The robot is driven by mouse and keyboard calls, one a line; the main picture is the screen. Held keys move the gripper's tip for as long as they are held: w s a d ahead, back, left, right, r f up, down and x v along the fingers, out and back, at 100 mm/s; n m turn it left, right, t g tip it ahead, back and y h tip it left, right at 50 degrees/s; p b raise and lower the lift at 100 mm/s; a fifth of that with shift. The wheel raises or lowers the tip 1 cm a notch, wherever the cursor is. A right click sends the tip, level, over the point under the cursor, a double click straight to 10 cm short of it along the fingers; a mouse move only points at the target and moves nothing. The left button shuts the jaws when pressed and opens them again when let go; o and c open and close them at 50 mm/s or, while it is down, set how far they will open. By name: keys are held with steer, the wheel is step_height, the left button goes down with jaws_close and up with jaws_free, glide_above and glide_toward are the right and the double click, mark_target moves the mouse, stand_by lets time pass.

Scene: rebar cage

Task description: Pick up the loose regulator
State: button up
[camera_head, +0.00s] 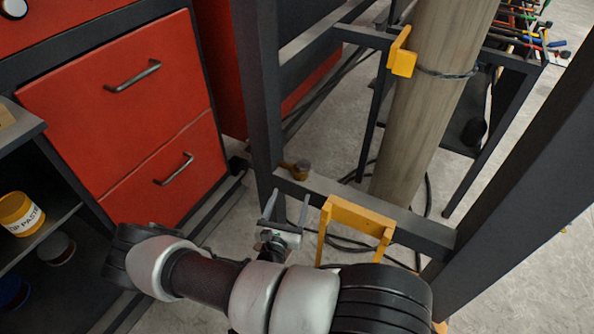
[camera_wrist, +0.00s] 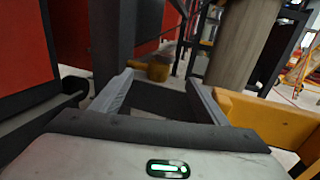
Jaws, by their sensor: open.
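The loose regulator looks like a small brass-yellow part (camera_head: 300,169) with a darker rounded end. It rests on the low dark beam of the frame (camera_head: 410,226), close to the upright post. My gripper (camera_head: 287,206) is open and empty, in front of the beam and below the regulator in the head view. In the wrist view the regulator (camera_wrist: 157,69) shows beyond the fingertips, roughly centred between the two fingers (camera_wrist: 159,80). It appears apart from both fingers. Its underside cannot be seen.
A yellow bracket (camera_head: 358,215) stands right of my gripper, and shows close by in the wrist view (camera_wrist: 270,118). The dark upright post (camera_head: 258,100) is just left of the regulator. A thick grey-brown column (camera_head: 430,110) rises behind the beam. Red drawers (camera_head: 120,100) stand left.

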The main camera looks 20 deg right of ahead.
mark_target(302, 166)
steer(key=b+x, duration=0.1)
steer(key=x, duration=0.8)
steer(key=shift+w+d+b, duration=0.25)
steer(key=shift+w+b, duration=0.05)
steer(key=shift+b, duration=0.05)
steer(key=b+x, duration=0.1)
steer(key=x, duration=0.4)
steer(key=shift+d+b, duration=0.2)
steer(key=shift+b, duration=0.15)
jaws_close()
steer(key=shift+r, duration=0.15)
